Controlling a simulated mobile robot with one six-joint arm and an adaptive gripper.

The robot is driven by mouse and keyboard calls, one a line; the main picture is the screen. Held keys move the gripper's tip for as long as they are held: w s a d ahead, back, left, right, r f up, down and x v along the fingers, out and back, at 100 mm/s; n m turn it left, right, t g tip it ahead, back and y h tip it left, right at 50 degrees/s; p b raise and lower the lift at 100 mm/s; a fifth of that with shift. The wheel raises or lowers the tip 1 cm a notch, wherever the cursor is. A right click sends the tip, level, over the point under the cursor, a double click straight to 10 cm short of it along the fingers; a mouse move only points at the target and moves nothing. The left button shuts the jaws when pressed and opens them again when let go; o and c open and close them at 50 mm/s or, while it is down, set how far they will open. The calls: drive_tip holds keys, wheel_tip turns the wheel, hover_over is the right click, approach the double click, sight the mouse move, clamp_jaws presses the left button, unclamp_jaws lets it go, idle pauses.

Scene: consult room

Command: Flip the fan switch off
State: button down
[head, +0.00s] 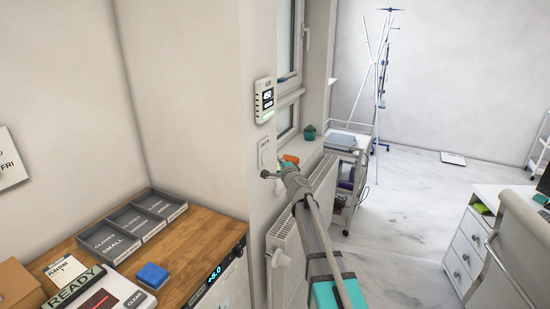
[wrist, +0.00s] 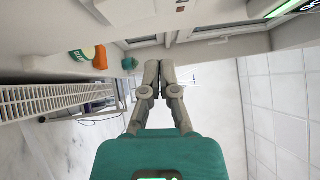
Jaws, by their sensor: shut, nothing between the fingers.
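The fan switch (head: 266,155) is a small white plate on the wall edge, below a small dark label and a wall controller. Its rocker position is too small to tell. In the wrist view a white plate (wrist: 125,10), which looks like the switch, is cut off by the top edge. My gripper (head: 267,174) is just below the switch in the head view, close to the wall; whether it touches cannot be told. In the wrist view its two fingers (wrist: 160,66) are together and empty, apart from the plate in the picture.
The wall controller (head: 264,100) has a lit screen. A white radiator (head: 283,245) is under the window sill. An orange-capped bottle (wrist: 87,55) and a green potted plant (head: 310,132) stand on the sill. A wooden counter (head: 190,240) is at left. Open floor (head: 420,175) lies beyond.

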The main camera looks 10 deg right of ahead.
drive_tip(key=s+d, duration=0.1)
drive_tip(key=s, duration=0.6)
drive_tip(key=shift+r, duration=0.35)
drive_tip(key=shift+s, duration=0.1)
drive_tip(key=s+a+f+n+g+y, duration=0.3)
drive_tip(key=s+a+f+n+g, duration=0.25)
drive_tip(key=s+n, duration=0.25)
drive_tip(key=s+a+f+n+g+y, duration=0.2)
drive_tip(key=s+a+f+n+g, duration=0.35)
drive_tip(key=s+n, duration=0.2)
drive_tip(key=s+d+f+n+g+h, duration=0.1)
drive_tip(key=s+d+f+g+h, duration=0.3)
drive_tip(key=s, duration=0.5)
drive_tip(key=s+d+f+g+h, duration=0.3)
drive_tip(key=s+d+f+h, duration=0.1)
drive_tip(key=s, duration=0.5)
drive_tip(key=shift+d+f+n+g, duration=0.4)
drive_tip(key=shift+d+f, duration=0.25)
drive_tip(key=shift+d, duration=0.25)
